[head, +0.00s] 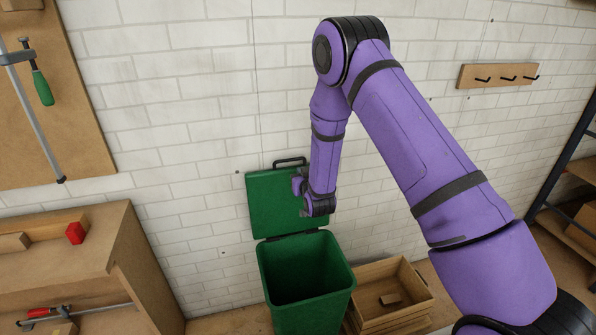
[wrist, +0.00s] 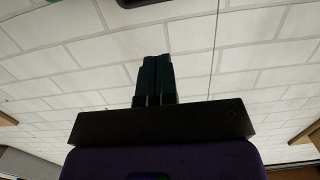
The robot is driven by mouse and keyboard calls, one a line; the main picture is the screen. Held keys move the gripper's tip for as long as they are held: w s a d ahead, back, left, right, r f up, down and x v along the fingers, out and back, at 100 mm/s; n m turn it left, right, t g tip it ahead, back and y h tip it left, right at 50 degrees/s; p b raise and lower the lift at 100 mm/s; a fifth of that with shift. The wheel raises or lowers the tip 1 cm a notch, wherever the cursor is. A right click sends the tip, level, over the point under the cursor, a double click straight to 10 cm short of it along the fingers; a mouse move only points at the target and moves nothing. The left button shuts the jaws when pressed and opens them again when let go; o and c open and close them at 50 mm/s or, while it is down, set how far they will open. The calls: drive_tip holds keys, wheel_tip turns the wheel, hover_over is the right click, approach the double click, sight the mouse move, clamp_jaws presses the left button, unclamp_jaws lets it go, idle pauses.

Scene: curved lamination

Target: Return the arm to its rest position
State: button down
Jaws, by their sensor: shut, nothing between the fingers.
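My purple arm rises from the lower right of the head view, bends at a high elbow, and its forearm hangs down in front of the white brick wall. My gripper is at the end of the forearm, near the raised lid of the green bin; its fingers are hard to make out there. In the wrist view my gripper (wrist: 154,80) has its dark fingers together with nothing between them, and the brick wall fills the background.
The green bin (head: 334,262) stands open below my forearm, its lid (head: 270,218) up against the wall. A wooden crate (head: 408,275) stands right of it. A workbench (head: 105,240) with a red block (head: 75,233) is at left. A hook rail (head: 497,75) hangs upper right.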

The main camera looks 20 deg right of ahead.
drive_tip(key=s+d+r+g, duration=0.15)
drive_tip(key=s+r, duration=0.25)
drive_tip(key=r, duration=0.4)
drive_tip(key=s+d+r+g, duration=0.15)
drive_tip(key=s+r, duration=0.25)
drive_tip(key=r, duration=0.5)
drive_tip(key=s+r+g, duration=0.2)
drive_tip(key=s+r, duration=0.2)
drive_tip(key=r, duration=0.4)
drive_tip(key=s+d+r+g, duration=0.1)
drive_tip(key=s+r+g, duration=0.1)
drive_tip(key=s, duration=0.9)
drive_tip(key=s+d+r+g, duration=0.1)
drive_tip(key=s+r, duration=0.3)
drive_tip(key=s, duration=0.8)
drive_tip(key=s+d+r+g, duration=0.2)
drive_tip(key=s+r+g, duration=0.1)
drive_tip(key=s, duration=0.9)
drive_tip(key=shift+r, duration=0.4)
drive_tip(key=shift+w+a, duration=0.1)
drive_tip(key=shift+a, duration=0.1)
